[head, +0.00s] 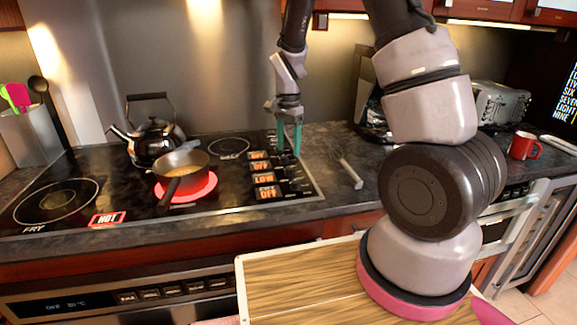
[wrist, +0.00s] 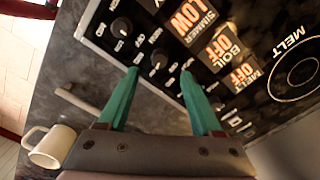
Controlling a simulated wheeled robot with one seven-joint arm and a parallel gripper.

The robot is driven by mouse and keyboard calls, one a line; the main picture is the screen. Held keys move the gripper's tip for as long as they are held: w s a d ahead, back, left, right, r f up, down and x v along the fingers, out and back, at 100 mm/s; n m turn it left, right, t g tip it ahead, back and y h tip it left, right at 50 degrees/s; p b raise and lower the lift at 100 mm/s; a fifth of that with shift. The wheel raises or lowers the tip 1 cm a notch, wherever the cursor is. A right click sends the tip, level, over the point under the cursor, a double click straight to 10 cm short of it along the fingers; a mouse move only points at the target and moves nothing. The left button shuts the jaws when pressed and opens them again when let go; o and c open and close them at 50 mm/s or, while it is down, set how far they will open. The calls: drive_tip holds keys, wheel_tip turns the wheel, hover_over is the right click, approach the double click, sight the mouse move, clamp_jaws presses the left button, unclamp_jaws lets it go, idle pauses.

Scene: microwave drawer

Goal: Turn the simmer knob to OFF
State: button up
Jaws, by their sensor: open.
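The simmer display (wrist: 187,18) glows and reads LOW in the wrist view. In the head view the LOW display (head: 264,180) is third from the back in the row on the stove's right side. The black knob that appears to be the simmer knob (wrist: 159,58) shows between the fingertips in the wrist view. My gripper (wrist: 158,71) is open, with its teal fingers pointing toward the panel and nothing held. In the head view my gripper (head: 288,153) hangs over the back part of the control panel. I cannot tell whether the fingers touch anything.
Another knob (wrist: 121,27) is close by; the boil display (wrist: 220,48) and melt display (wrist: 243,75) read OFF. A pan (head: 183,164) sits on a glowing red burner, with a kettle (head: 154,137) behind it. A white mug (wrist: 52,146) is at lower left in the wrist view.

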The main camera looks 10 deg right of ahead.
sight(289, 168)
wheel_tip(289, 168, down, 7)
drive_tip(key=shift+f, duration=0.2)
clamp_jaws()
